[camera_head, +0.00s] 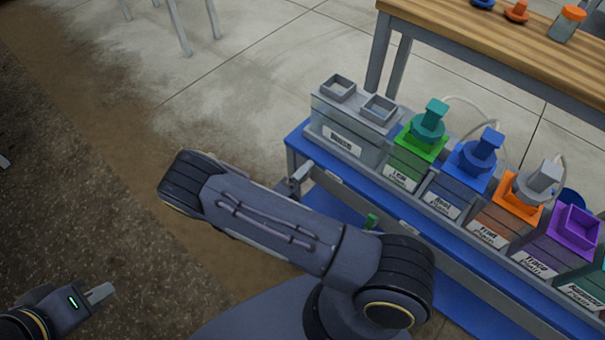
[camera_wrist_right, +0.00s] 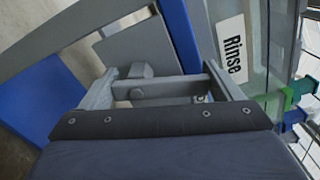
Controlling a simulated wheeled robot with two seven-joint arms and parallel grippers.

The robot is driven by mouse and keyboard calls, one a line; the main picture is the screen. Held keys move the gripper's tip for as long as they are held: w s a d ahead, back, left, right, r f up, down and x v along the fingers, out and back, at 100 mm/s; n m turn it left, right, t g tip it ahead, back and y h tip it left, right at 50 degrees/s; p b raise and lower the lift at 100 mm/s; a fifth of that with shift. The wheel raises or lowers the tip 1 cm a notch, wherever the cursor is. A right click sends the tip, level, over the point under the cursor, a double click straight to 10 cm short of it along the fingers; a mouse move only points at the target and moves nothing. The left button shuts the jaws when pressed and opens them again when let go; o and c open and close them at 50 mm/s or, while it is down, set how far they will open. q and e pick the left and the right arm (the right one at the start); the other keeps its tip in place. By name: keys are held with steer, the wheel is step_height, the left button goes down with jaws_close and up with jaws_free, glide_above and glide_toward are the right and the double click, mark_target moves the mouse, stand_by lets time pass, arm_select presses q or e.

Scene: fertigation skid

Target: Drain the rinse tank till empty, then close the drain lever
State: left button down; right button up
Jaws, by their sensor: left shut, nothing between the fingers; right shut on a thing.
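The rinse tank (camera_head: 349,137) is a grey box with two square openings on top, at the left end of the blue bench. In the right wrist view the tank (camera_wrist_right: 270,50) shows its "Rinse" label. My right gripper (camera_head: 299,178) is beside the tank's lower left corner, mostly hidden behind my right arm. In the right wrist view the right gripper (camera_wrist_right: 165,90) is shut on the grey drain lever (camera_wrist_right: 150,88), a bar lying across between the fingers. The tank's liquid level cannot be told. My left gripper (camera_head: 98,295) is shut and empty at the lower left, over the floor.
Several labelled tanks, including a green one (camera_head: 416,154) and an orange one (camera_head: 507,209), stand in a row right of the rinse tank. A wooden table (camera_head: 480,30) with small items stands behind.

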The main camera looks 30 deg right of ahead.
steer(key=shift+w+a+f+n, duration=0.1)
steer(key=shift+w+n, duration=0.05)
steer(key=shift+n, duration=0.65)
steer(key=shift+w+a+n, duration=0.1)
steer(key=shift+w+n, duration=0.05)
steer(key=shift+n, duration=0.95)
steer(key=o, duration=1.2)
steer(key=shift+o, duration=0.2)
steer(key=p+v, duration=0.1)
steer(key=v, duration=0.6)
steer(key=shift+s+a, duration=0.15)
steer(key=shift+a, duration=0.2)
